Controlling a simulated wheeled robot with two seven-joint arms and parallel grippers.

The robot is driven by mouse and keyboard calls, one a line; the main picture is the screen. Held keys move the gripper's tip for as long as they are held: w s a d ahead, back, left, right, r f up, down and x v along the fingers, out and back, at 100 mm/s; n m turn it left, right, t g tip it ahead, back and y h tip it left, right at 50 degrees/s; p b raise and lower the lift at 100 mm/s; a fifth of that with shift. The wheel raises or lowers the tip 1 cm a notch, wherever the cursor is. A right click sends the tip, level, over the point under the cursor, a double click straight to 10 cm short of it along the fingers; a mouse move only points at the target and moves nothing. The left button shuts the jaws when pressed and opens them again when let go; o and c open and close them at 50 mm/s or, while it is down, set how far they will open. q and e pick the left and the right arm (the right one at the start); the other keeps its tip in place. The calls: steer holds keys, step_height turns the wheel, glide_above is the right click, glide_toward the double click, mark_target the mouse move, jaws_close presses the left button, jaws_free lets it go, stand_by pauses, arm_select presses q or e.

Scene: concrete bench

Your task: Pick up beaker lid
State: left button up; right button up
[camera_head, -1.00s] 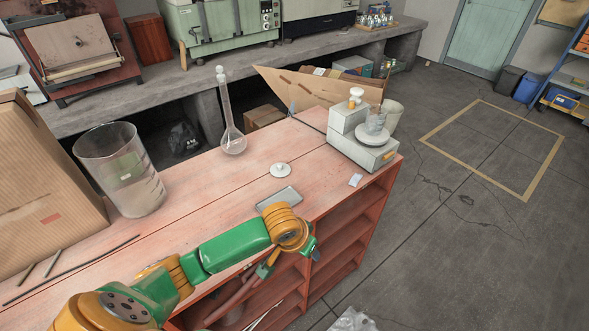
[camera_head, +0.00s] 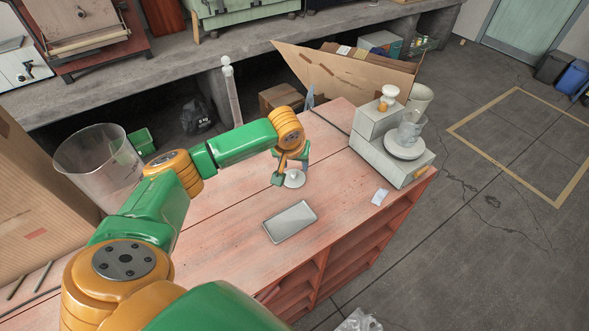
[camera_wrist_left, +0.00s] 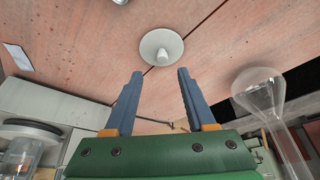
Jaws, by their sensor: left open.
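The beaker lid (camera_head: 294,179), a small white disc with a raised knob, lies on the reddish bench top. In the left wrist view the lid (camera_wrist_left: 161,40) is just beyond the fingertips, centred between them, and not held. My left gripper (camera_head: 290,170) is open over the lid and partly hides it in the head view. Its two blue-grey fingers (camera_wrist_left: 160,74) stand apart with nothing between them. A small glass beaker (camera_head: 409,131) stands on the pan of the scale. My right gripper is in neither view.
The scale (camera_head: 385,150) stands at the bench's right end. A flat grey tray (camera_head: 290,221) lies in front of the lid. A long-necked flask (camera_wrist_left: 262,92) stands close beside the gripper. A large clear beaker (camera_head: 95,165) and a cardboard box (camera_head: 35,215) are at left.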

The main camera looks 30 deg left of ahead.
mark_target(294, 172)
arm_select(q)
steer(key=f, duration=0.3)
steer(key=shift+s+a+f, duration=0.1)
steer(key=shift+a+f, duration=0.05)
steer(key=shift+a, duration=0.05)
steer(key=shift+w+a+f, duration=0.2)
steer(key=shift+w+f, duration=0.15)
steer(key=shift+w, duration=0.05)
steer(key=shift+c, duration=1.1)
steer(key=shift+s+d+r, duration=0.15)
steer(key=shift+s+r, duration=0.05)
jaws_close()
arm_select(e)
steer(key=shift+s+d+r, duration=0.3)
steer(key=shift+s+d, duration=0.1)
arm_select(q)
steer(key=shift+w, duration=0.15)
